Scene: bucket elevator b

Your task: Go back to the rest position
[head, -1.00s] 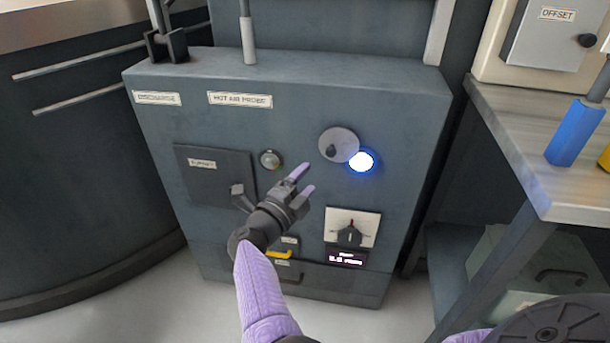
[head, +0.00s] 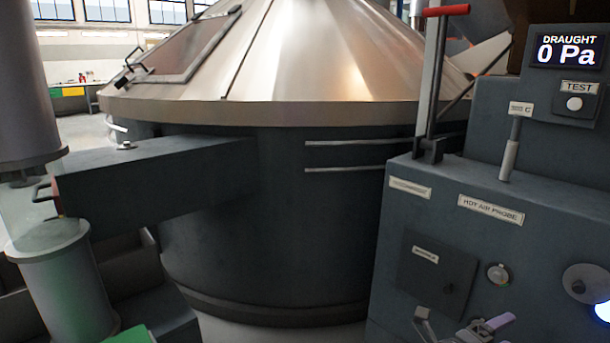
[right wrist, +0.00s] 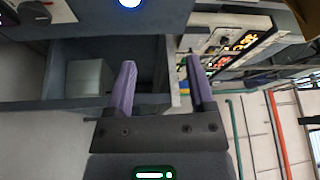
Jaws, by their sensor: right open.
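My right gripper (head: 500,326) shows at the bottom edge of the head view, low in front of the grey control cabinet (head: 455,215). Only its purple-fingered end is in the picture; its arm is cut off. In the right wrist view the two purple fingers of this gripper (right wrist: 160,62) stand apart with nothing between them. Beyond them is an open grey box or drawer (right wrist: 85,105) with a pale block (right wrist: 88,80) inside. My left gripper is in neither current view.
A large metal drum with a conical lid (head: 300,60) fills the middle. A red-handled lever (head: 430,80) rises from the cabinet. A grey beam (head: 160,180) and a cylinder (head: 62,280) stand at left. The draught display (head: 568,50) reads 0 Pa.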

